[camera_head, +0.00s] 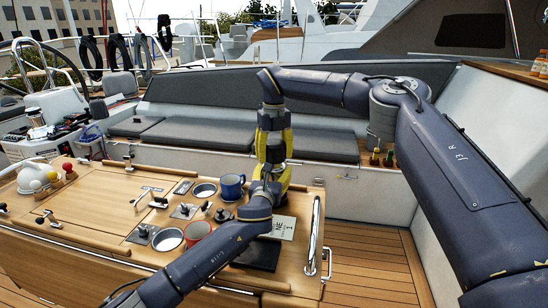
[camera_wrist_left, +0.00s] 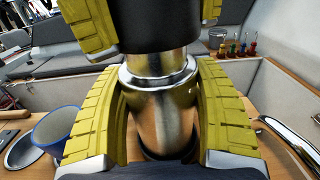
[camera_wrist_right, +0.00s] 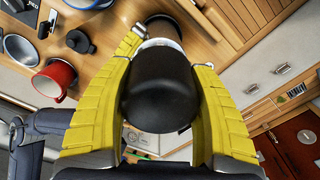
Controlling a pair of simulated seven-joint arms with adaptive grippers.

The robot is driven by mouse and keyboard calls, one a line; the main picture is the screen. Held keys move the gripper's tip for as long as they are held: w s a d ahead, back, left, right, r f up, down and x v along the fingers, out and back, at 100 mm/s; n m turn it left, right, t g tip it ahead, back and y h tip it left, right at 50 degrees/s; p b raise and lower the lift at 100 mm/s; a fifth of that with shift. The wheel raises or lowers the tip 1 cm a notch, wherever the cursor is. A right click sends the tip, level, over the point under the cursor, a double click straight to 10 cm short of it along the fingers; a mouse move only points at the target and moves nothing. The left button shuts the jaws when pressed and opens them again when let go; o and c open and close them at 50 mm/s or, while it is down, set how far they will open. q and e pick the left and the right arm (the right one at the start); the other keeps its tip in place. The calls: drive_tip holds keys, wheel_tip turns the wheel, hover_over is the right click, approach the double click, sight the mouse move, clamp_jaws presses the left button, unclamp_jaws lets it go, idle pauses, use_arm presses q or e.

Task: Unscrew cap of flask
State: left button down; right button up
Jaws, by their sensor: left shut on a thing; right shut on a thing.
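The flask has a shiny steel body (camera_wrist_left: 160,115) and a black cap (camera_wrist_right: 162,88). It stands upright, and the arms hide most of it in the head view. My left gripper (camera_head: 275,185) is shut around the steel body, one yellow finger on each side. My right gripper (camera_head: 273,145) comes down from above and is shut around the black cap. In the left wrist view a bright steel neck (camera_wrist_left: 158,65) shows between the cap and the body. I cannot tell whether the cap is still threaded on.
A steel rail (camera_head: 313,240) runs at the table's right end. Grey bench seats (camera_head: 200,133) are behind.

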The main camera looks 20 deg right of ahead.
sight(274, 142)
drive_tip(key=shift+r, duration=0.35)
drive_tip(key=shift+r, duration=1.95)
use_arm(q)
drive_tip(key=shift+c, duration=0.9)
unclamp_jaws()
drive_tip(key=shift+s+a, duration=0.1)
